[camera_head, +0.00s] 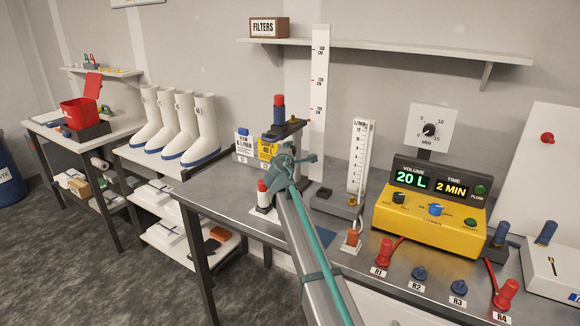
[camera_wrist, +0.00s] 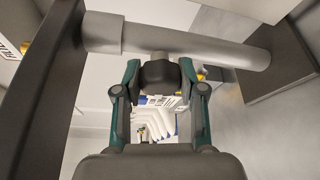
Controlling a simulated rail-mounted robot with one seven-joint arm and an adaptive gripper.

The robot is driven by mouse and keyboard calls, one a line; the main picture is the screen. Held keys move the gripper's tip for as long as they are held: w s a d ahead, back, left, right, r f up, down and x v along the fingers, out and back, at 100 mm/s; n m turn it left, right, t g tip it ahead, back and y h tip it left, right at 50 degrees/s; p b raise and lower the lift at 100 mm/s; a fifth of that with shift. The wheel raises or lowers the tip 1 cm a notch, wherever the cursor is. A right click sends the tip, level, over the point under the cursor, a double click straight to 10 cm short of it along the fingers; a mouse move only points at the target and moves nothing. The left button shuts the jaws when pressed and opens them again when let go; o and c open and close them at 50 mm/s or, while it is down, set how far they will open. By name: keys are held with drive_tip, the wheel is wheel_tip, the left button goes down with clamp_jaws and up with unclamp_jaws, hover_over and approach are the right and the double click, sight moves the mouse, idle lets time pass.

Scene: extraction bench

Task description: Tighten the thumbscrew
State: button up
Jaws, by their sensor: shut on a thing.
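The thumbscrew is a dark rounded knob (camera_wrist: 160,73) just below a grey round bar (camera_wrist: 190,45) in the wrist view. My gripper (camera_wrist: 160,82) has its two teal-and-grey fingers on either side of the knob, shut on it. In the head view my gripper (camera_head: 284,160) is at the stand near the back left of the bench. The stand carries a dark block (camera_head: 285,129) with a red-and-blue cylinder (camera_head: 279,107) above it. The thumbscrew cannot be made out there, as my gripper and arm cover that spot.
Blue (camera_head: 242,143) and yellow (camera_head: 266,149) labelled containers stand close behind my gripper. A white flow scale (camera_head: 361,157) and a yellow pump unit (camera_head: 428,212) stand to the right. A tall ruler (camera_head: 317,105) rises behind. Red and blue fittings line the bench front (camera_head: 420,271).

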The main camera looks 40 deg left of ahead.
drive_tip(key=shift+f+m+t+y+b, duration=0.3)
drive_tip(key=shift+m+b, duration=0.8)
drive_tip(key=shift+b, duration=2.75)
drive_tip(key=shift+f+m+t+y+b, duration=0.15)
drive_tip(key=shift+m+t+b, duration=0.65)
drive_tip(key=shift+b, duration=3)
drive_tip(key=shift+f+m+t+y+b, duration=0.15)
drive_tip(key=shift+m+b, duration=1.25)
drive_tip(key=shift+b, duration=2.45)
drive_tip(key=m+b, duration=0.2)
drive_tip(key=b, duration=0.4)
drive_tip(key=shift+r+t, duration=0.2)
drive_tip(key=shift+t, duration=0.15)
drive_tip(key=shift+r+m+b, duration=0.25)
drive_tip(key=shift+m+b, duration=0.15)
drive_tip(key=shift+b, duration=0.55)
drive_tip(key=o, duration=1.2)
drive_tip(key=shift+c, duration=0.2)
drive_tip(key=v, duration=1.2)
drive_tip(key=shift+a, duration=0.15)
